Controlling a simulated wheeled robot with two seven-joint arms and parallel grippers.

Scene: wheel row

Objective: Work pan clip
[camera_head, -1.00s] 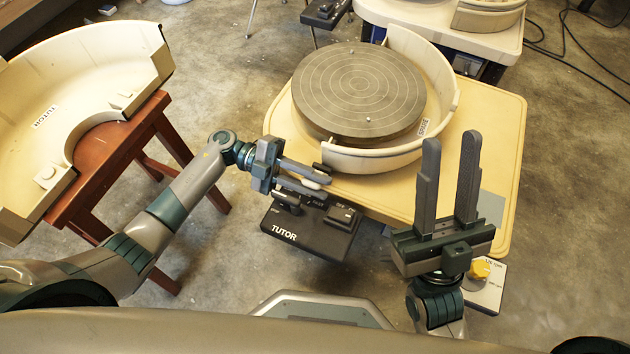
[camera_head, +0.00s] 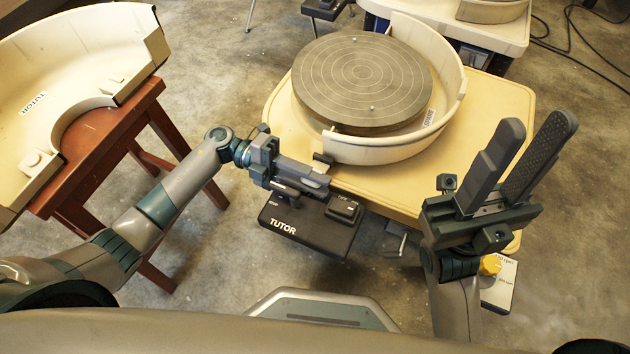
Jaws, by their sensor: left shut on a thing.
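A small dark clip (camera_head: 323,159) sits at the near left end of the cream half pan (camera_head: 375,150) around the grey wheel head (camera_head: 360,82). My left gripper (camera_head: 320,182) is just below that clip in the picture, at the table's near edge. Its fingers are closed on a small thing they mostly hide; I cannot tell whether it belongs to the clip. My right gripper (camera_head: 542,122) is open and empty, fingers pointing up and right, over the table's right corner. Another cream half pan (camera_head: 80,55), labelled TUTOR, lies on a red-brown stool (camera_head: 100,130) at left.
A black box (camera_head: 310,228) marked TUTOR is below my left gripper. A panel with a yellow knob (camera_head: 490,265) is beside my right arm. The cream table (camera_head: 470,120) has bare room right of the pan. Cables (camera_head: 570,60) lie on the floor at back right.

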